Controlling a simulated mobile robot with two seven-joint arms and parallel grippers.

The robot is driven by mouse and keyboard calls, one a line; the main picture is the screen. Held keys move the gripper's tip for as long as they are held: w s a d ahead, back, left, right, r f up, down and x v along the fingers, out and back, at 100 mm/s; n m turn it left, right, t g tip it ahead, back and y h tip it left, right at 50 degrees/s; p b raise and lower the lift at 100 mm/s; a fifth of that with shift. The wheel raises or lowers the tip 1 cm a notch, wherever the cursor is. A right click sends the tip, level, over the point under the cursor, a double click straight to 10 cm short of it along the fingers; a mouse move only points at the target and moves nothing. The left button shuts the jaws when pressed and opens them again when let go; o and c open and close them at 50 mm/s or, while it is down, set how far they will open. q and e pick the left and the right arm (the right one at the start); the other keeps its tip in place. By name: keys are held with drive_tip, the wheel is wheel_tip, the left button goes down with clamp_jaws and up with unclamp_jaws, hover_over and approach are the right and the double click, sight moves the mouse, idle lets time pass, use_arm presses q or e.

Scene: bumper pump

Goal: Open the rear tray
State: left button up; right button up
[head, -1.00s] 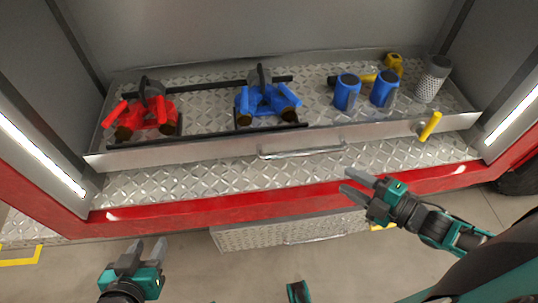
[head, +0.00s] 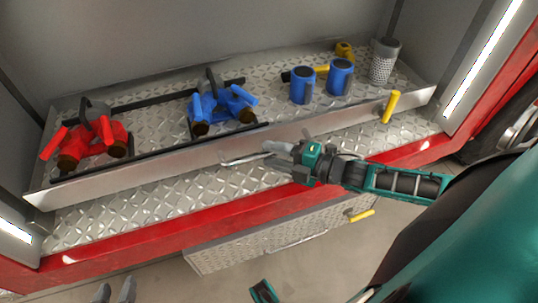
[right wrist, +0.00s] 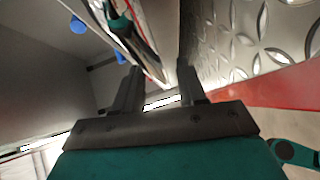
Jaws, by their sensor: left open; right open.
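The rear tray (head: 120,178) is a wide metal tray with a tread-plate floor, lying in the red vehicle's compartment. A silver bar handle (head: 236,160) runs along the middle of its front wall. My right gripper (head: 279,156) is open at the right part of this handle; its fingers hide that part, and I cannot tell whether the bar lies between them. In the right wrist view the open fingers (right wrist: 160,85) point toward the tray's shiny front wall, with nothing clearly between them. My left gripper (head: 114,290) is open and empty at the bottom left, partly cut off.
The tray holds red tools (head: 92,138), blue tools (head: 222,108), two blue cylinders (head: 303,86) and a perforated grey cylinder (head: 383,62). A yellow lever (head: 391,106) is at its right front. A tread-plate ledge (head: 180,205) lies before it. A lower panel (head: 235,250) projects below.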

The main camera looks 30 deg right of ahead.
drive_tip(key=shift+x, duration=0.8)
drive_tip(key=shift+s, duration=0.1)
clamp_jaws()
